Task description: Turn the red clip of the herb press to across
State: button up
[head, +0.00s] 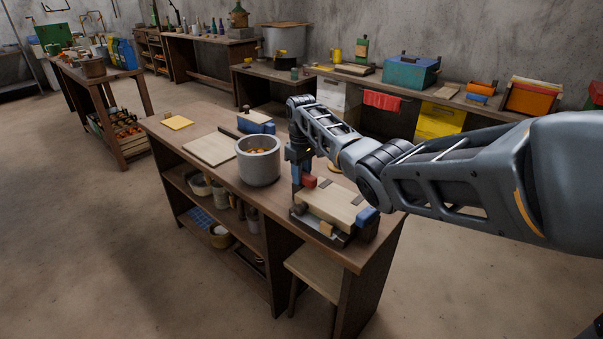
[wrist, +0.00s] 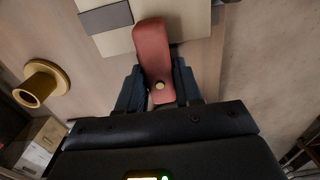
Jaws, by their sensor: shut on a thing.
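The herb press (head: 330,206) stands near the right end of the workbench, with a pale wooden top and dark base. Its red clip (head: 309,182) is at the press's left back edge, beneath my gripper (head: 302,174). In the wrist view the red clip (wrist: 152,45) is a long rounded bar with a round pin. It reaches from between my fingers over the pale board (wrist: 188,20). My gripper (wrist: 158,86) is shut on the clip's near part, a finger on each side. A blue clip (head: 367,217) sits at the press's right end.
A grey pot (head: 258,162) stands just left of the press. A pale board (head: 209,149) and a blue-ended block (head: 256,122) lie farther left. A brass flanged piece (wrist: 40,83) is beside the press in the wrist view. A stool (head: 318,272) stands below the bench front.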

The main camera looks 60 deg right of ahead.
jog(key=o, duration=1)
jog(key=shift+c, duration=0.2)
jog(key=shift+r+b, duration=0.4)
jog(key=shift+r, duration=3.55)
